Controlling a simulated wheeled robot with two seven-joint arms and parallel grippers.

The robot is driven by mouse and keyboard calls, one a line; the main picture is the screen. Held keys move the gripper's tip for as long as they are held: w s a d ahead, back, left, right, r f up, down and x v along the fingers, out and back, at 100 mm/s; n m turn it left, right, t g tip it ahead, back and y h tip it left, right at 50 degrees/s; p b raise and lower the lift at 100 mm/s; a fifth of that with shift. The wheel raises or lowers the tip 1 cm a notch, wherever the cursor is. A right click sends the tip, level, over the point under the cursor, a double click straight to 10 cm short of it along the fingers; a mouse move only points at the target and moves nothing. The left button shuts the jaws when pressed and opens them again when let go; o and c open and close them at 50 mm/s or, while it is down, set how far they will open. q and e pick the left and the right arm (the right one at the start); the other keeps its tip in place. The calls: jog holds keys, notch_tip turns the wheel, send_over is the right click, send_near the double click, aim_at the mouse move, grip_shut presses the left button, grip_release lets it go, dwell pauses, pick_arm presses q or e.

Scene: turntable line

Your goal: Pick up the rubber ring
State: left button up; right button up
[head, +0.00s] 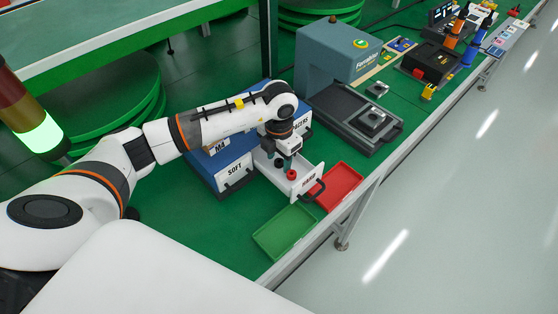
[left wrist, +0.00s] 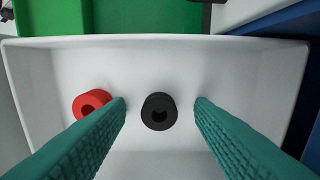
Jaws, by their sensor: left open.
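A black ring (left wrist: 159,111) stands on the floor of an open white drawer (left wrist: 270,60). A red ring (left wrist: 88,104) stands to its left in the left wrist view. Which of them is rubber I cannot tell by look. My left gripper (left wrist: 160,104) is open, with its teal fingers on either side of the black ring and a gap on both sides. The left fingertip is close to the red ring. In the head view my left gripper (head: 287,161) reaches down over the drawer (head: 306,186), and the red ring (head: 292,175) shows there. My right gripper is out of view.
The drawer walls surround the rings. A green tray (head: 284,232) and a red tray (head: 338,187) lie in front of the drawer. Blue drawer cabinets, one labelled SOFT (head: 234,172), stand beside it. A grey-blue machine (head: 338,55) stands behind.

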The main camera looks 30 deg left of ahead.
pick_arm(q)
jog(key=c, duration=1.1)
jog(key=shift+o, duration=0.2)
